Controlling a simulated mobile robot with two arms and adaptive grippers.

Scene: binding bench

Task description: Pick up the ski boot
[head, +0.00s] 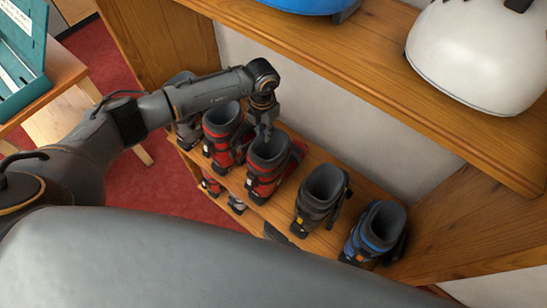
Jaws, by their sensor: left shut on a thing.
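A row of ski boots stands on a wooden shelf in the middle of the head view. My left gripper (266,128) reaches down from above and is shut on the upper rim of a red and dark grey ski boot (264,178). That boot is upright in the row; I cannot tell if its sole is on the shelf or slightly above it. Another red boot (220,145) stands close to its left, partly behind my arm. A dark grey boot (316,208) and a blue boot (368,238) stand to its right. My right gripper is not in view.
An upper wooden shelf (370,75) overhangs the row and carries a white helmet (470,60) and a blue item (300,4). A lower level holds more boots (211,184). A table (55,75) with a teal box (25,50) stands left, on red carpet (185,185).

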